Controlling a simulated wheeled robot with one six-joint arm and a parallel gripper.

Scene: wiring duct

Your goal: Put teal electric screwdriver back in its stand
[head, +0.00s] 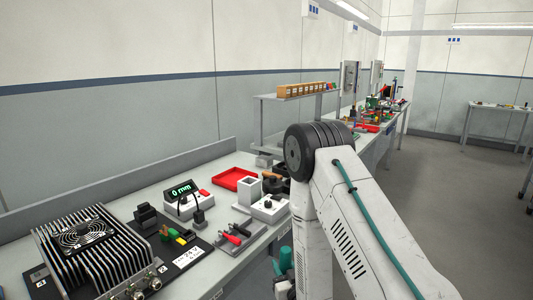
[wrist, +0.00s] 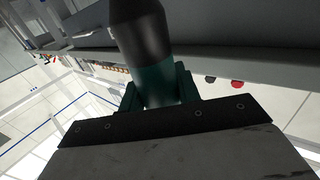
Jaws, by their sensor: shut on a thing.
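The teal electric screwdriver (wrist: 153,84), with a black section (wrist: 140,35) at its upper end, fills the middle of the wrist view. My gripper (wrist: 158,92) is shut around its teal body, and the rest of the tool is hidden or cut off. In the head view a teal part (head: 285,260) shows low beside my arm, off the bench's front side; my arm hides most of that area. A pale, open-topped square holder (head: 249,190) stands on the bench and looks like the stand; nothing visible stands in it.
A white box with a black knob (head: 268,206) sits by the holder. A red tray (head: 236,179) lies behind. My arm covers the bench's right part.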

